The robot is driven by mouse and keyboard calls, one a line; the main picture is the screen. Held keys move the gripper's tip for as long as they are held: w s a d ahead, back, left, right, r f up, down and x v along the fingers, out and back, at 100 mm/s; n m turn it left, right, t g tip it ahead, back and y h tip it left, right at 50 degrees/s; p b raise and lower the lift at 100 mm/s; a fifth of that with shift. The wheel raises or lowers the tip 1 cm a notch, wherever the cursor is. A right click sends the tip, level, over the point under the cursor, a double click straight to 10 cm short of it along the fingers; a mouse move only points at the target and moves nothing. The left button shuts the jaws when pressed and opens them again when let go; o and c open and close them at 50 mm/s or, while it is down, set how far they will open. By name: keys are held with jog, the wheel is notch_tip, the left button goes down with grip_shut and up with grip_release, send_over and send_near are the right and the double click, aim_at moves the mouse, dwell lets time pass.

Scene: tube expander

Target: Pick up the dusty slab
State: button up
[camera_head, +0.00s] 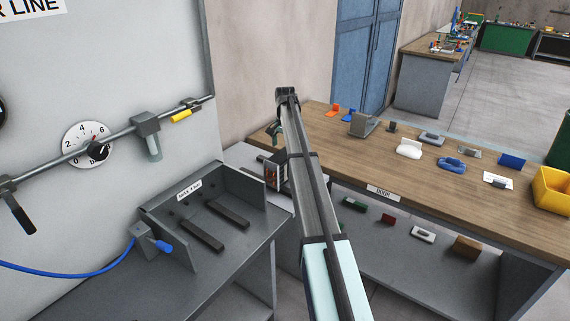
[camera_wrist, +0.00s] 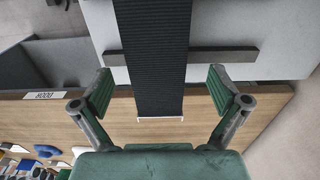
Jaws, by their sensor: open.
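My gripper (camera_wrist: 159,76) is open, its two green-padded fingers spread apart in the wrist view. A dark ribbed strip (camera_wrist: 152,60) with a pale lower edge shows between them. I cannot tell how far it is from the fingers, and no contact shows. In the head view my gripper (camera_head: 276,132) is partly hidden by my arm, at the left end of the wooden table. I cannot tell for sure which thing is the dusty slab.
The wooden table (camera_head: 330,135) also bears a white piece (camera_head: 408,149), blue pieces (camera_head: 452,164) and a yellow bin (camera_head: 553,188). Several small blocks lie on the shelf below. A grey bench (camera_head: 235,240) with two dark bars stands at left, beside a wall with a pipe and gauge.

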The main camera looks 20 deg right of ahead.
aim_at(285, 165)
jog(key=shift+s+f+p, duration=0.2)
jog(key=shift+f+p, duration=1.1)
jog(key=shift+f, duration=1.45)
jog(key=c, duration=1.8)
grip_shut()
jog(key=shift+r, duration=0.15)
